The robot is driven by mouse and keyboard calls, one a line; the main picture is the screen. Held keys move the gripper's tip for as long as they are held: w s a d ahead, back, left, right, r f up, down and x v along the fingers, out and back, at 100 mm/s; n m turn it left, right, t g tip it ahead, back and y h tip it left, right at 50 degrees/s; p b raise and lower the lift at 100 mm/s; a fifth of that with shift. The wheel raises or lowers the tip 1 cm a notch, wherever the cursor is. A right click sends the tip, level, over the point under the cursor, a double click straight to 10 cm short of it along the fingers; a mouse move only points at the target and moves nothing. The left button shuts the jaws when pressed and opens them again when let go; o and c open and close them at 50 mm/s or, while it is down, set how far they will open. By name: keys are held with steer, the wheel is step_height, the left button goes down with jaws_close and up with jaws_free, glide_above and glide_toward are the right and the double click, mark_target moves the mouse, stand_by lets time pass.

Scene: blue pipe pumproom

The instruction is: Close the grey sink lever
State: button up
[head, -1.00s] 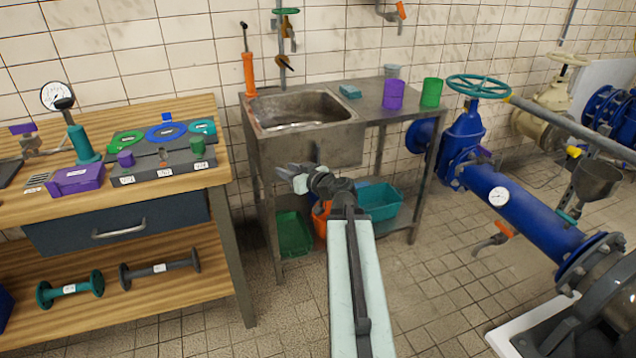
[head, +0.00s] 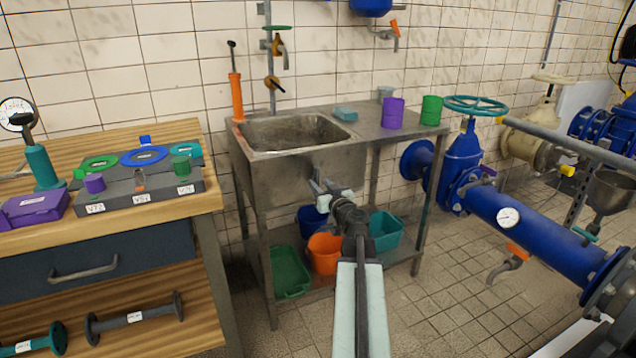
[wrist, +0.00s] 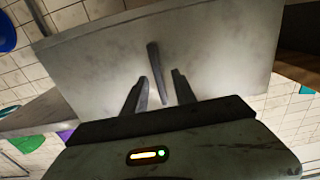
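The grey sink lever (wrist: 156,70) is a thin dark grey bar on the sink's front panel (wrist: 220,55). In the wrist view it runs almost upright in the picture, slightly tilted, between my two fingers. My gripper (wrist: 160,77) is open, with one finger on each side of the lever and visible gaps to it. In the head view my gripper (head: 321,187) is in front of the steel sink (head: 290,182). There the lever is hard to tell apart from my fingers. I cannot tell how close the fingertips are to the panel.
A wooden workbench (head: 206,195) stands at left. An orange bucket (head: 324,254), a teal bin (head: 386,232) and a green tray (head: 290,272) sit on the shelf under the sink. A blue pipe (head: 540,232) with a valve stands at right. Tiled floor (head: 445,290) is open between.

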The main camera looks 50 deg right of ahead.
steer(key=x, duration=0.2)
steer(key=shift+w+d, duration=0.15)
steer(key=shift+w, duration=0.1)
jaws_close()
steer(key=shift+s, duration=0.15)
steer(key=m, duration=0.8)
steer(key=shift+f+m, duration=0.1)
steer(key=shift+m, duration=0.2)
steer(key=m, duration=0.4)
steer(key=shift+d, duration=0.1)
steer(key=m, duration=0.4)
steer(key=shift+f+m, duration=0.1)
steer(key=shift+m, duration=0.2)
